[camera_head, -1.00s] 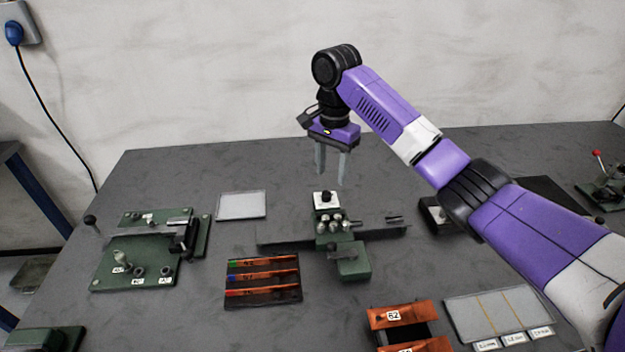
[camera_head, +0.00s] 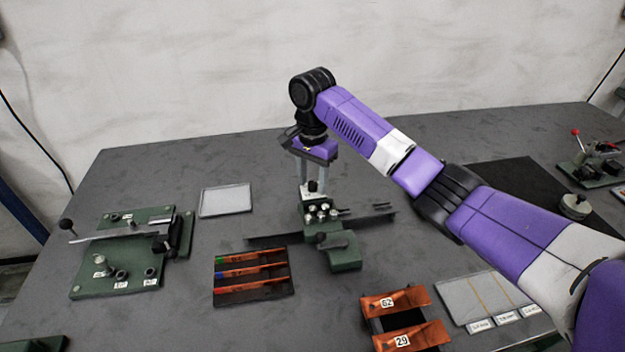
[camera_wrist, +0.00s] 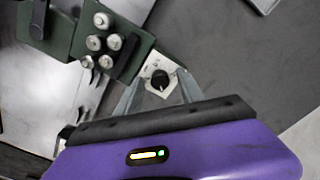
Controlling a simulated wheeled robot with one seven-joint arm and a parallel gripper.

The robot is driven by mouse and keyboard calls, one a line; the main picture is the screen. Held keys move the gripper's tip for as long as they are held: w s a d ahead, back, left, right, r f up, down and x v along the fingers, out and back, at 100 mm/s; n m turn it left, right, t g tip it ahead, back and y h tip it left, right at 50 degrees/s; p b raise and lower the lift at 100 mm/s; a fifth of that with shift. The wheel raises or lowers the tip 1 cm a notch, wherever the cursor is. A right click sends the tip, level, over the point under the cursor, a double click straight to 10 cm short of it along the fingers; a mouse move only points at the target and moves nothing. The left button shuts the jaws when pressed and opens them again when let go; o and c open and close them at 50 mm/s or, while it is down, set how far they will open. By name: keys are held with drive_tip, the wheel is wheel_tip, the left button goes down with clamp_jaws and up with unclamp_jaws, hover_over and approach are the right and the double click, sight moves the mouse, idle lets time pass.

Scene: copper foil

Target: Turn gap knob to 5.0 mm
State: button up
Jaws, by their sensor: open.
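The gap knob (camera_wrist: 159,80) is a black round knob on a white dial plate (camera_wrist: 149,69), seen in the wrist view. The plate sits at the back of the green roller device (camera_head: 318,212); in the head view the knob (camera_head: 312,187) shows just under my gripper. My gripper (camera_head: 317,181) points down with its fingers open. In the wrist view the fingers (camera_wrist: 159,93) stand apart to the left and right of the knob. I cannot tell whether they touch it. The dial's marks are too small to read.
Several metal rollers (camera_wrist: 103,42) stand close beside the dial plate. A grey plate (camera_head: 226,200) lies left of the device.

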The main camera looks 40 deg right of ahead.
clamp_jaws()
